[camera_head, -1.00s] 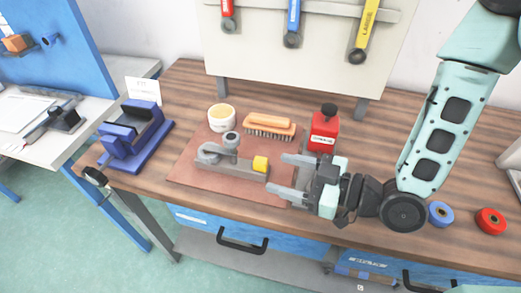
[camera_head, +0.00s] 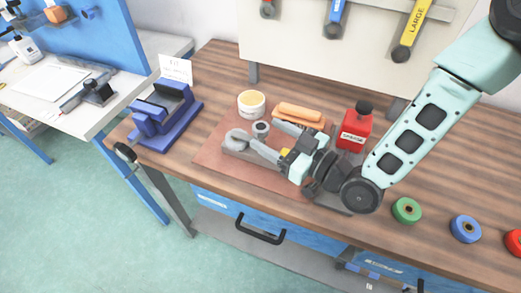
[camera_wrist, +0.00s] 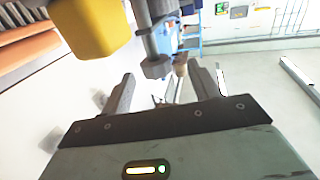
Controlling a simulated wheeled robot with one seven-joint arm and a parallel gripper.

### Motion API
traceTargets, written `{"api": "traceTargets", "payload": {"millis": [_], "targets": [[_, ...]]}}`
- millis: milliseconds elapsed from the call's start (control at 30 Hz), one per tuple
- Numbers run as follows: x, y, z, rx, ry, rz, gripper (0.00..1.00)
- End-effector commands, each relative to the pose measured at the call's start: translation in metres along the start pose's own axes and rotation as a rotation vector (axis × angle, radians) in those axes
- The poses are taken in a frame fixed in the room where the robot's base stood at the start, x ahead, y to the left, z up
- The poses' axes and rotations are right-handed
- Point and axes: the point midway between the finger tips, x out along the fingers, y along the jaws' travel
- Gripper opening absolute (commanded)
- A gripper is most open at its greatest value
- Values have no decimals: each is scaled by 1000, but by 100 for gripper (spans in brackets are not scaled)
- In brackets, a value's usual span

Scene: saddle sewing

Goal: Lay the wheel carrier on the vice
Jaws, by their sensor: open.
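The wheel carrier (camera_head: 237,139) is a grey bar with a round wheel at its left end, lying on the reddish mat (camera_head: 214,162). Its yellow block (camera_head: 285,153) is mostly hidden by my gripper in the head view. In the wrist view the yellow block (camera_wrist: 88,25) is large at upper left, beside a grey bolt-like part (camera_wrist: 152,45). My gripper (camera_head: 272,139) is open at the carrier, its fingers pointing left along it. The fingers (camera_wrist: 163,90) are apart with nothing clearly between them. The blue vice (camera_head: 165,118) stands at the table's left end, its jaw area empty.
Behind the carrier are a white tub with a yellow-rimmed lid (camera_head: 251,103) and an orange brush (camera_head: 299,113). A red grease can (camera_head: 355,130) stands right of them. Green (camera_head: 406,210) and blue (camera_head: 466,228) spools lie at right. Bare wood separates the vice and mat.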

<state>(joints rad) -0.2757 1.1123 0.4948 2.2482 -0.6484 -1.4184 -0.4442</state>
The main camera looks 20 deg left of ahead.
Motion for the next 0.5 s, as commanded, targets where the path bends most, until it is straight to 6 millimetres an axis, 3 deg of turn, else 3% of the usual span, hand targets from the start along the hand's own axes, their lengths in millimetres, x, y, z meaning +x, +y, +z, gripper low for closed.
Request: {"api": "traceTargets", "payload": {"millis": [300, 500], "targets": [[39, 4, -1, -1, 1, -2, 61], [52, 5, 2, 0, -1, -1, 61]]}}
